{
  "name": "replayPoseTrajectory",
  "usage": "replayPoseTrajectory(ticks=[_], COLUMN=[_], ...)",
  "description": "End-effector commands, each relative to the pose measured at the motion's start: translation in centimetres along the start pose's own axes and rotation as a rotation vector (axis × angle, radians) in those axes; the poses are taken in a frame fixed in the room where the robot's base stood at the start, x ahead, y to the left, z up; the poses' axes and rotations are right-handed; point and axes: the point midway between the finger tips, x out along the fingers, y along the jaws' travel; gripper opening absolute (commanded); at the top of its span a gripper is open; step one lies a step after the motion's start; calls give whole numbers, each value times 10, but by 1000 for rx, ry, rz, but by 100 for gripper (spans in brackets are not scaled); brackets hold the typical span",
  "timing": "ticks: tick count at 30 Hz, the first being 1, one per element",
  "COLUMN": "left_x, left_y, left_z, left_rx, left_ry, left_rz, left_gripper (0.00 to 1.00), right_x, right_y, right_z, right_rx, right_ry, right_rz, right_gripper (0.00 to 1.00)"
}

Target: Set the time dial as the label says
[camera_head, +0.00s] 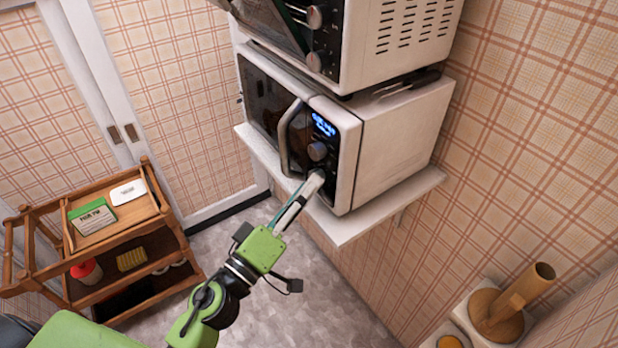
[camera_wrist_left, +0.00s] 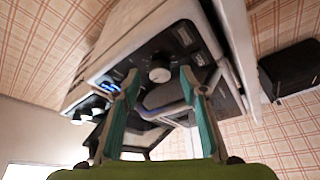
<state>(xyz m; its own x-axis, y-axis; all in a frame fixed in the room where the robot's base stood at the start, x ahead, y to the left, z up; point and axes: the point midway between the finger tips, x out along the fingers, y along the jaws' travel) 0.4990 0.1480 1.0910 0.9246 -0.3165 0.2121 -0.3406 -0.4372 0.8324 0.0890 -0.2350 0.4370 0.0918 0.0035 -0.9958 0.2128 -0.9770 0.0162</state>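The microwave (camera_head: 405,140) stands on a white wall shelf, its dark control panel (camera_head: 323,195) facing left. A lit blue display (camera_head: 323,125) is at the panel's top, its text too small to read. A round grey dial (camera_head: 318,150) sits below it. I cannot read the dial settings. My left gripper (camera_head: 315,180) is close to the panel's lower part, and its teal-lined fingers (camera_wrist_left: 160,76) are apart and empty. My right gripper is out of view.
A white oven (camera_head: 400,40) with an open door stands above the microwave. The white shelf (camera_head: 345,230) ends just below. A wooden cart (camera_head: 110,270) at the left holds a green and white card (camera_head: 92,216) with unreadable print. Wooden fixtures (camera_head: 500,310) stand at lower right.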

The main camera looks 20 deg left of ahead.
Motion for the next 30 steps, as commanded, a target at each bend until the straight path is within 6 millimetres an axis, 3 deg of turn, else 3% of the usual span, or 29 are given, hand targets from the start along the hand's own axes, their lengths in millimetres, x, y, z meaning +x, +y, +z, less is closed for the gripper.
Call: replayPoseTrajectory(ticks=[4, 14, 18, 19, 30], left_x=[12, 15, 15, 15, 14], left_y=[1, 0, 0, 0, -2], left_z=[0, 0, 0, 0, 1], left_rx=[0, 0, 0, 0, 32], left_ry=[0, -1, 0, 0, 1], left_rz=[1, 1, 1, 1, 14], left_gripper=[39, 39, 5, 1, 1], right_x=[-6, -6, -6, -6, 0], right_y=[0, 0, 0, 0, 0], right_z=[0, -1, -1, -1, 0], right_rx=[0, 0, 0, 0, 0], right_ry=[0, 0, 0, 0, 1], right_rz=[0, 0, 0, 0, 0], right_gripper=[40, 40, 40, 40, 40])
